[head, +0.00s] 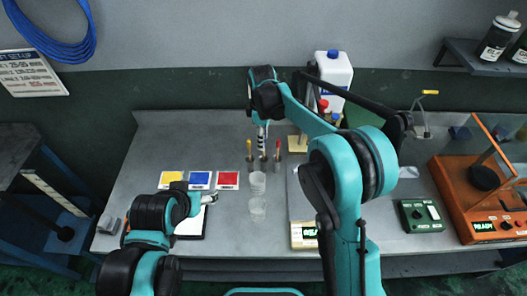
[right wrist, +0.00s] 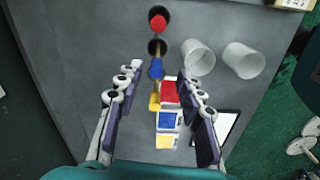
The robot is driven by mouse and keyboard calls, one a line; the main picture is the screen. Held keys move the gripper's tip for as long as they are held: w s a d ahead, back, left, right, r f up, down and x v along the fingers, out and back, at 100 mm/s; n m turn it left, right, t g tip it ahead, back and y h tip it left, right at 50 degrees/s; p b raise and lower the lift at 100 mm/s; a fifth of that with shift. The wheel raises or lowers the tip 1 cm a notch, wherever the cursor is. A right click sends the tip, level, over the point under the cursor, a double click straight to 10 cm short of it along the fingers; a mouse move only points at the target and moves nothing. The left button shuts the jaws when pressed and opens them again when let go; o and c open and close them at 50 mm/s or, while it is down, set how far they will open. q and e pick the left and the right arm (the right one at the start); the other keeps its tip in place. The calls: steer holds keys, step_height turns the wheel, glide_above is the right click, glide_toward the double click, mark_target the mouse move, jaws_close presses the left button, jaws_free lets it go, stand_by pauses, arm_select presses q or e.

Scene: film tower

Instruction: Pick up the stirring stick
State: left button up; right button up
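Three stirring sticks stand upright in dark holders on the bench. In the head view the yellow-topped stick (head: 249,144) is left and the red-topped stick (head: 278,144) right; the middle one is mostly hidden by my right gripper (head: 262,139). The right wrist view shows the red top (right wrist: 158,22), the blue top (right wrist: 155,68) and the yellow top (right wrist: 154,102). My right gripper (right wrist: 160,103) is open, its fingers apart on either side of the line of sticks, touching none visibly. My left gripper (head: 212,197) is low over the bench; its finger opening is unclear.
Two clear cups, one (head: 257,182) behind the other (head: 257,208), stand near the sticks. Yellow (head: 171,179), blue (head: 200,179) and red (head: 228,179) cards lie left. A white jug (head: 333,75) stands at the back. An orange device (head: 462,205) is at right.

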step_height(320, 180, down, 8)
steer(key=b, duration=0.1)
steer(key=shift+w+d+b, duration=0.2)
steer(key=shift+w+b, duration=0.05)
steer(key=shift+b, duration=0.1)
jaws_close()
